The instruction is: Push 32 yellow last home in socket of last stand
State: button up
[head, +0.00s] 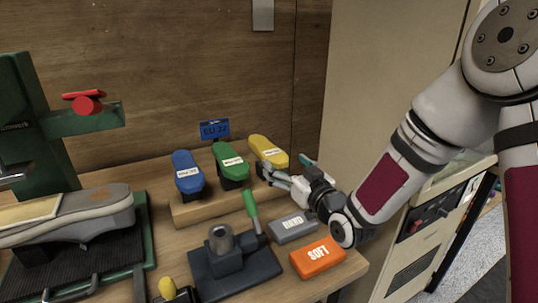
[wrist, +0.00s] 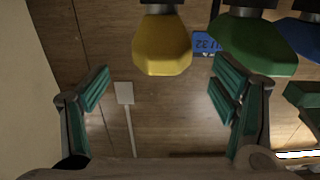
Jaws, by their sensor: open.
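The yellow last (head: 267,146) sits at the right end of the wooden rack, toe up, with a white label. In the wrist view it (wrist: 162,48) hangs at top centre, between and beyond the fingertips. My gripper (head: 285,172) is open and empty, close to the yellow last in the head view; the wrist view shows its green-padded fingers (wrist: 163,85) spread wide. I cannot tell whether a finger touches the last. The last stand (head: 235,271) is a dark block with a grey round socket post (head: 222,240) and a green-handled lever (head: 250,205). The socket holds no last.
The green last (head: 230,158) and blue last (head: 186,174) share the rack (head: 207,209). A blue size sign (head: 214,129) stands behind. Grey HARD (head: 293,228) and orange SOFT (head: 318,257) blocks lie below my gripper. A sneaker (head: 75,213) sits at left under a green press (head: 40,125).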

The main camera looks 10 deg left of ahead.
aim_at(270, 150)
jog(key=x, duration=0.9)
jog(key=shift+s+a+f, duration=0.1)
jog(key=shift+s, duration=0.05)
jog(key=c, duration=1.7)
